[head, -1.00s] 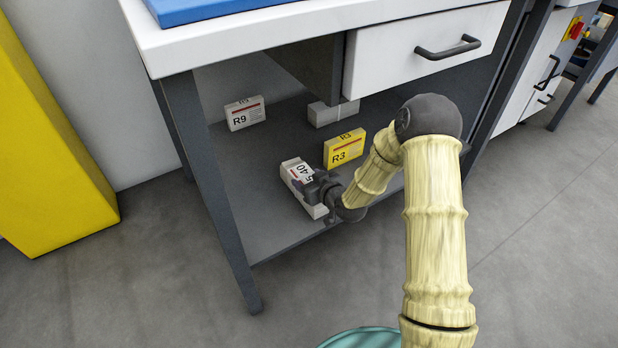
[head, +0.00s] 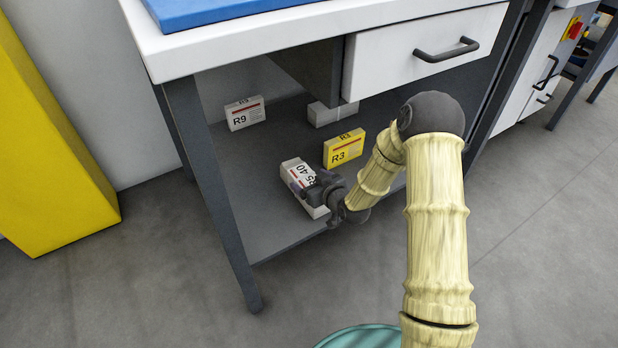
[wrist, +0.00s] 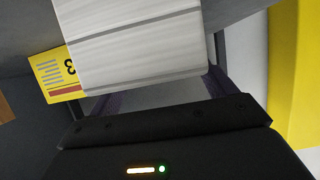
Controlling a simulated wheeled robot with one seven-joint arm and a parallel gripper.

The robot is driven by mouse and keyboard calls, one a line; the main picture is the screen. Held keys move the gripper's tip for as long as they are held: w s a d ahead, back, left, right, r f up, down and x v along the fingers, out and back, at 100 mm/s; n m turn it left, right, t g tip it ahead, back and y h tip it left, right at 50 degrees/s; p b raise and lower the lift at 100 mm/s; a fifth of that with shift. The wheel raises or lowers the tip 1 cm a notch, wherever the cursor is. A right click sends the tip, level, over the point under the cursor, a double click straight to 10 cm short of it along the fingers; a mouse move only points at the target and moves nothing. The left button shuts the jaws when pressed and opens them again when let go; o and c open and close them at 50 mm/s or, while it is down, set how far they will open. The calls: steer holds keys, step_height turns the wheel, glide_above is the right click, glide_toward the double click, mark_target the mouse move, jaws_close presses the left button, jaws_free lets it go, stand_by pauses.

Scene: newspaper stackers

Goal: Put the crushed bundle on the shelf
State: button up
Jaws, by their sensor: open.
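A white bundle (head: 292,170) with a label that seems to read R5 40 lies on the grey lower shelf (head: 255,228), near its front edge. No clear crushing shows on it at this size. My gripper (head: 308,190) is open at the bundle's near side and hides part of it. In the wrist view the white bundle (wrist: 140,45) fills the upper middle, with its layered side toward the camera. The open gripper (wrist: 155,95) shows its dark fingers beside and below the bundle's near edge. I cannot tell whether they touch it.
A yellow R3 bundle (head: 344,149) stands just behind and right. A white R9 bundle (head: 245,113) stands at the back left, another pale bundle (head: 330,113) at the back. The table leg (head: 215,195) and drawer (head: 425,45) bound the opening.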

steer(key=p+v, duration=0.5)
steer(key=v, duration=0.5)
steer(key=shift+s+d, duration=0.15)
steer(key=shift+s, duration=0.05)
steer(key=shift+r, duration=0.1)
steer(key=s+d+r+m+g+h, duration=0.3)
steer(key=s+d+r+g+h, duration=0.25)
steer(key=d+r, duration=0.3)
steer(key=s+d+r+m+g+h, duration=0.1)
steer(key=s+r+m, duration=0.1)
steer(key=s, duration=0.4)
steer(key=s+d+r+m+g+h, duration=0.1)
steer(key=s+d+r+g, duration=0.1)
steer(key=s+r, duration=0.2)
steer(key=s, duration=0.3)
steer(key=shift+s+d+m, duration=0.15)
steer(key=shift+d+m, duration=0.05)
steer(key=shift+m, duration=0.2)
